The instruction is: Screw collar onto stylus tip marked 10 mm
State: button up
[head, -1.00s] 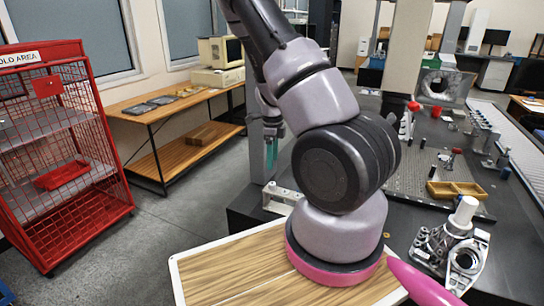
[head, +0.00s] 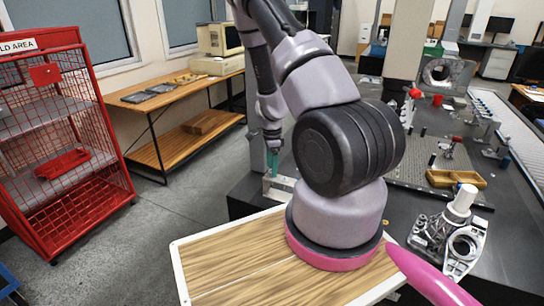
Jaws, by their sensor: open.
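My gripper (head: 272,165), with teal at its end, points down at the near left edge of the dark table, beyond my arm. It is small in the head view and the gap between its fingers is hard to see. A pale metal block (head: 280,187) stands just below it; I cannot tell whether they touch. I cannot make out the collar, the stylus tip or any 10 mm mark. My own arm hides part of the table there.
A metal casting with a white cylinder (head: 462,203) stands on the dark table at right. Behind it are a yellow tray (head: 456,179) and a perforated plate with small fixtures. A red cage (head: 62,150) and a wooden bench (head: 185,100) stand at left.

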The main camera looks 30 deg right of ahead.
jog(key=shift+f, duration=0.6)
grip_shut()
jog(key=m, duration=0.6)
jog(key=shift+m, duration=0.3)
jog(key=shift+c, duration=0.2)
grip_release()
notch_tip(320, 180, up, 11)
